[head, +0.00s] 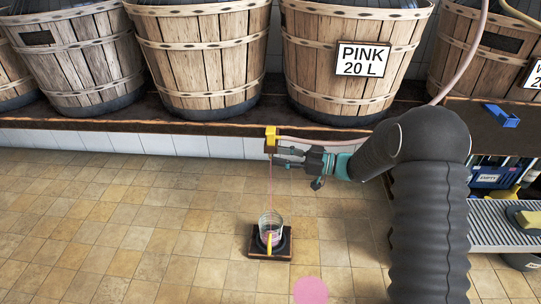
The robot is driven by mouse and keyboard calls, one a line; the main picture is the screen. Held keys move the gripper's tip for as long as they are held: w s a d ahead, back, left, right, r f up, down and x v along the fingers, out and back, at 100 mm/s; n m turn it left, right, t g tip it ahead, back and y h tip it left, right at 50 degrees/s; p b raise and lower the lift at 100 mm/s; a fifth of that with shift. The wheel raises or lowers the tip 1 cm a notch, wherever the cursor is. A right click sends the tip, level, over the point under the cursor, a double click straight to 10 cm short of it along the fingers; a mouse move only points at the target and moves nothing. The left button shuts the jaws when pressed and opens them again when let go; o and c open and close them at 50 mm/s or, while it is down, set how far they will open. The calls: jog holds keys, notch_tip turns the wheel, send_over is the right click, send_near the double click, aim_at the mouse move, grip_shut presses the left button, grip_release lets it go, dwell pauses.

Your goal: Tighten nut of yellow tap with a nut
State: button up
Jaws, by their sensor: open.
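The yellow tap (271,134) sits at the front edge of the shelf, in the middle of the head view. Its nut is too small to make out. A thin pink stream falls from below the tap into a clear vessel (270,224) with a yellow strip at its front. The vessel holds some pink liquid and stands on a dark square base (285,247) on the floor. My gripper (279,158) is open, just below and right of the tap, reaching in from the right. I cannot tell whether its fingers touch the tap or the stream.
Several wooden baskets (205,60) line the shelf (60,125); one bears a "PINK 20 L" sign (363,59). A pink hose (465,55) runs down towards the tap. A pink round patch (311,290) lies on the tiled floor. A grey ribbed rack (500,225) stands right; the left floor is clear.

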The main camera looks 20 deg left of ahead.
aim_at(271, 154)
jog(key=shift+s+a, duration=0.1)
jog(key=shift+a, duration=1.65)
grip_shut()
